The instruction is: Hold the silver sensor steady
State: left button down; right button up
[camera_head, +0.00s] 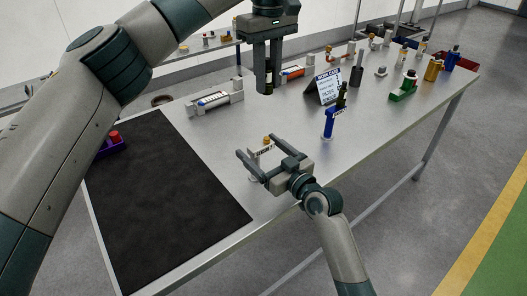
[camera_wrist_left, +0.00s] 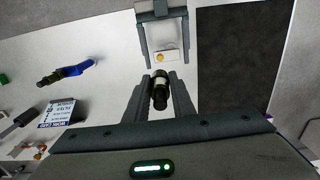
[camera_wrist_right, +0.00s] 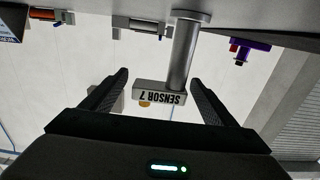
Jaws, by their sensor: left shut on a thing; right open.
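The silver sensor is an upright metal post with a block marked SENSOR 7 (camera_wrist_right: 160,93). In the head view its labelled block (camera_head: 262,150) stands by the near table edge, with a small orange knob by it. My right gripper (camera_head: 266,157) is open, its fingers on either side of the sensor; in the right wrist view a gap shows beside the block. My left gripper (camera_head: 264,88) is shut on a dark cylinder with a pale band (camera_wrist_left: 160,90), held above the table. The sensor block (camera_wrist_left: 165,56) also shows in the left wrist view, beyond that cylinder.
A black mat (camera_head: 165,200) covers the table's left part. A silver fixture (camera_head: 215,101) stands behind. A work card (camera_head: 324,88), a blue holder (camera_head: 328,124) and a green holder (camera_head: 403,94) stand to the right. A purple tray (camera_head: 111,146) is at left.

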jog(key=c, duration=1.2)
pick_arm(q)
notch_tip(320, 180, down, 9)
jog(key=shift+r, duration=0.1)
pick_arm(e)
jog(key=shift+c, duration=0.2)
